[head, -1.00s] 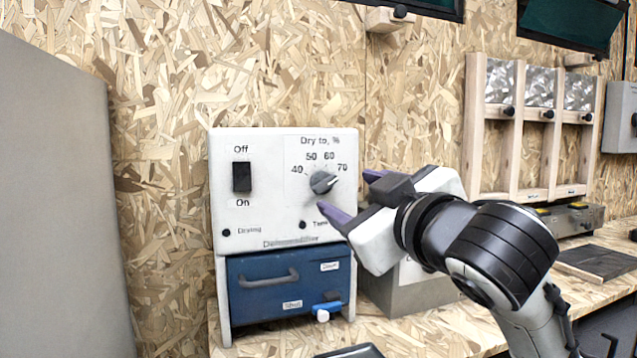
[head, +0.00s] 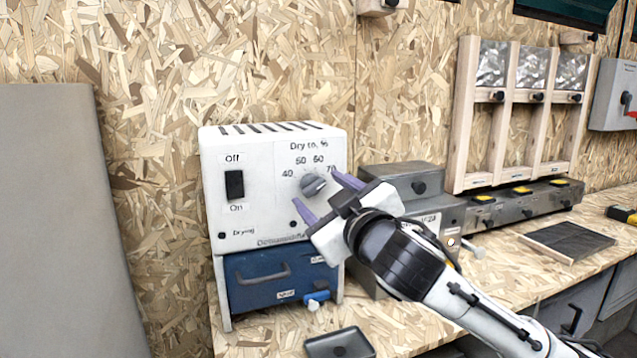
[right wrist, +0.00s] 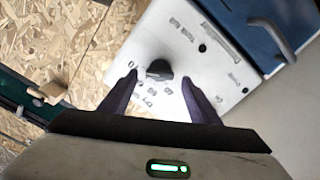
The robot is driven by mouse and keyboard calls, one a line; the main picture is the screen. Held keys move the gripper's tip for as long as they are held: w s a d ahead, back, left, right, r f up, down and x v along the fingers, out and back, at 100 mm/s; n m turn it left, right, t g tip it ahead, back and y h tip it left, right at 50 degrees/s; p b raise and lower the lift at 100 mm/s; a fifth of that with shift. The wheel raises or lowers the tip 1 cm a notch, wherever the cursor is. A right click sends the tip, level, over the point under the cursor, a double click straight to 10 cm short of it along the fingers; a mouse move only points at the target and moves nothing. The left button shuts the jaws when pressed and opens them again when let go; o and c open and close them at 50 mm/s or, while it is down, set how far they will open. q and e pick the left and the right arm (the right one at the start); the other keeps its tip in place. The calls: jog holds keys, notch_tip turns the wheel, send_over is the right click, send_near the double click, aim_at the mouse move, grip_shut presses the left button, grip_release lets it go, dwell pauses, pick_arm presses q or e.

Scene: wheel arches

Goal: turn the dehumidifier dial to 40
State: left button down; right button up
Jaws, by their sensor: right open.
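The dehumidifier (head: 215,190) is a white box with an off/on switch and a "Dry to, %" scale. Its grey dial (head: 313,185) seems to have its pointer toward the upper right, on the 70 side; 40 is at the scale's left end. My right gripper (head: 314,187) is open, its purple fingers reaching toward the panel on either side of the dial. In the right wrist view the dark dial (right wrist: 159,69) sits between the two open fingertips (right wrist: 159,76), with visible gaps. Contact cannot be told. My left gripper is not in view.
A blue drawer unit (head: 265,280) is below the white box. A small dark tray (head: 340,346) lies on the bench in front. A grey metal box (head: 405,175) stands close on the right, behind my right arm. A grey panel (head: 60,220) fills the left side.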

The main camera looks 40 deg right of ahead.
jog(key=shift+x, duration=0.85)
jog(key=shift+r, duration=0.1)
jog(key=shift+c, duration=0.4)
jog(key=c, duration=1)
